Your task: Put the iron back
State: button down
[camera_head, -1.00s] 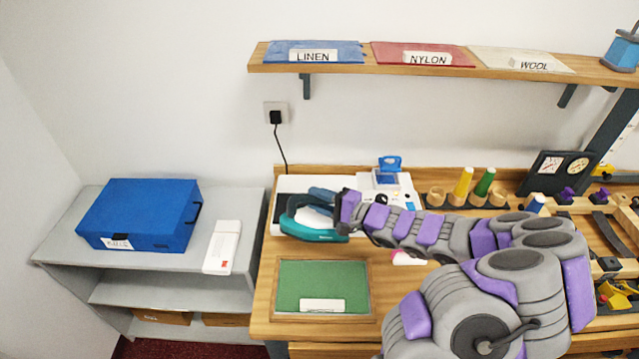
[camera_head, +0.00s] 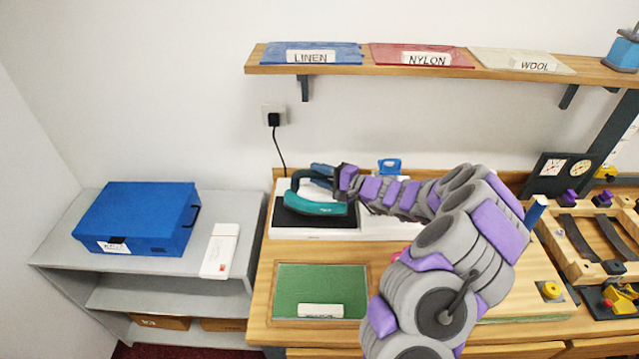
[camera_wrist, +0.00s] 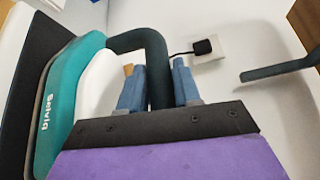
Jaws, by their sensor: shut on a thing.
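The iron (camera_head: 316,208) has a teal body and a dark handle. It is at or just over the dark pad (camera_head: 284,217) of a white stand (camera_head: 300,234) at the back left of the counter; I cannot tell whether its sole touches the pad. My gripper (camera_head: 336,183) is shut on the iron's handle from the right. In the wrist view the blue fingers of my gripper (camera_wrist: 158,72) sit on either side of the dark handle, with the iron's teal side (camera_wrist: 72,100) to the left. My arm hides the right part of the stand.
A green mat (camera_head: 320,285) lies in front of the stand. A blue case (camera_head: 140,212) and a white box (camera_head: 220,250) rest on the grey shelf at left. A wall shelf (camera_head: 430,68) with labelled swatches hangs above. A wooden rack (camera_head: 570,235) stands at right.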

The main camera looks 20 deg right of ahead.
aim_at(320, 189)
jog(key=shift+w+d, duration=0.1)
jog(key=shift+w, duration=0.15)
jog(key=shift+f+b, duration=0.6)
jog(key=shift+f, duration=1.1)
jog(key=c, duration=0.8)
grip_release()
